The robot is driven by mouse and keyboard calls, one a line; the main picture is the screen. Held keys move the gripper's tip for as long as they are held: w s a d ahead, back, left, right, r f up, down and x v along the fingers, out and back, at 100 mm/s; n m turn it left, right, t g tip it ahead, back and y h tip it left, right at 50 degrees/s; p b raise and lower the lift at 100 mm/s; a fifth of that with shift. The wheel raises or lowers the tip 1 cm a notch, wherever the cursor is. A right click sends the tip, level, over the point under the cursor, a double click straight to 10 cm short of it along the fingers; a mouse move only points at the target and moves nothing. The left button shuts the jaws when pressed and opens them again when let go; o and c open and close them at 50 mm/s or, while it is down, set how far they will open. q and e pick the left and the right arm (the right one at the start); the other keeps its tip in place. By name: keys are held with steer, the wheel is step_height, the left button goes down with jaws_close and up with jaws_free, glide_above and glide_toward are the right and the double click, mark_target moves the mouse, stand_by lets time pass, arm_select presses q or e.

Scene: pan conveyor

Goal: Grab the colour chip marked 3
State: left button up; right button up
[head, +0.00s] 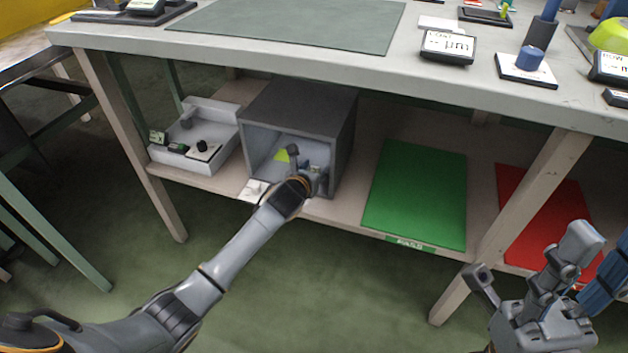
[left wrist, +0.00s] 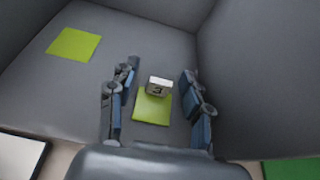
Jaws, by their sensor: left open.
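A grey open-fronted box (head: 348,125) stands on the shelf under the bench. My left gripper (head: 303,165) reaches into it. In the left wrist view my left gripper (left wrist: 159,72) is open, its blue-padded fingers on either side of a yellow-green chip (left wrist: 152,109) on the box floor. A small pale tag (left wrist: 159,87) with a dark mark, which looks like a 3, stands at the chip's far edge. The fingers appear apart from both. A second yellow-green chip (left wrist: 74,44), with no mark that I can see, lies farther left; it also shows in the head view (head: 282,155). My right gripper (head: 530,265) is open and empty at the lower right.
The box walls are close around the left gripper. A white tray (head: 183,163) with small dark items stands left of the box. A green mat (head: 417,195) and a red mat (head: 545,215) lie to the right on the shelf. The benchtop (head: 300,55) overhangs the box.

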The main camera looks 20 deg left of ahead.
arm_select(q)
steer(key=shift+w, duration=0.2)
steer(key=c, duration=1)
steer(key=shift+o, duration=0.2)
